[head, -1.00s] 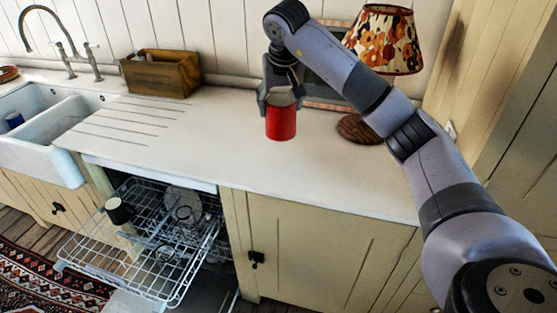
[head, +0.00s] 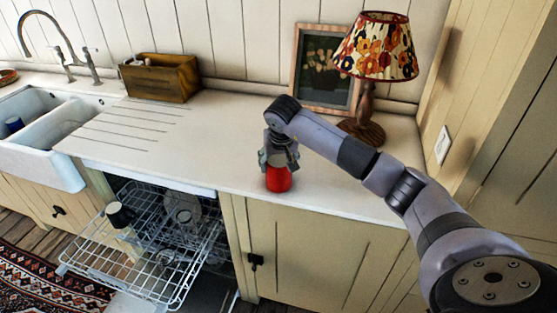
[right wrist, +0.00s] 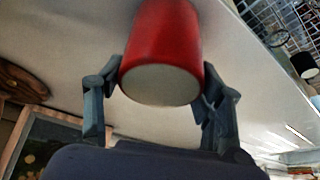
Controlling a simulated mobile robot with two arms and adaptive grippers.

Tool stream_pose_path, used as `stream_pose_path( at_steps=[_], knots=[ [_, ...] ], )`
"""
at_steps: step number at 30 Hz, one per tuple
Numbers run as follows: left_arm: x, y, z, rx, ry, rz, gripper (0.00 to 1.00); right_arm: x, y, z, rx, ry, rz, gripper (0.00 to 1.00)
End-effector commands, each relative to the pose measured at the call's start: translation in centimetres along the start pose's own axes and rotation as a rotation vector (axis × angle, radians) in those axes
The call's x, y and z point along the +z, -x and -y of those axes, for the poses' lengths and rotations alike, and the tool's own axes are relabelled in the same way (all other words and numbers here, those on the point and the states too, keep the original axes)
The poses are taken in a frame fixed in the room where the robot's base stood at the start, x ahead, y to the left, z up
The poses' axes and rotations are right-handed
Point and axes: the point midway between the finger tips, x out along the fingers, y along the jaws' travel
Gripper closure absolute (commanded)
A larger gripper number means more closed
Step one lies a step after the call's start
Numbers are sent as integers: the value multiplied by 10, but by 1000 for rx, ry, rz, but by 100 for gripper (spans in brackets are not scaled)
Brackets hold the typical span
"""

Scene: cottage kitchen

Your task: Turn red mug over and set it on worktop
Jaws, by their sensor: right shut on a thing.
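The red mug (head: 278,180) is at the worktop's front part, below my right gripper (head: 279,163). In the right wrist view the mug (right wrist: 163,45) sits between the two fingers of the right gripper (right wrist: 163,78), which are shut on its sides. A pale, flat-looking round end, which looks like the base, faces the wrist camera, so the mug appears mouth down. Its far end is at or very close to the worktop (head: 215,150); I cannot tell whether it touches. No handle shows. My left gripper is not in view.
A floral lamp (head: 375,50) and a framed picture (head: 300,75) stand behind the arm. A wooden box (head: 160,80) is at the back left, beside the sink (head: 75,165). An open dishwasher rack (head: 130,265) juts out below. The worktop left of the mug is clear.

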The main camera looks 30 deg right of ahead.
Motion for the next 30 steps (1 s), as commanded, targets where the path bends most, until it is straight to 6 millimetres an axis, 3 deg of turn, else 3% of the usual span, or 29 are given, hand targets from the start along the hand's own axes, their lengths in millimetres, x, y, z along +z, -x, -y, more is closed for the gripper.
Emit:
stream_pose_path(
  at_steps=[8,9,17,30],
  knots=[
    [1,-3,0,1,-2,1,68,0,-2,0,-1,0,-3,76],
    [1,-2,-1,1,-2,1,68,0,-2,0,0,1,-1,36],
    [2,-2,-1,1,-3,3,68,0,-2,0,0,1,-1,18],
    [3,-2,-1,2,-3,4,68,-1,7,1,-2,1,-4,17]
  ],
)
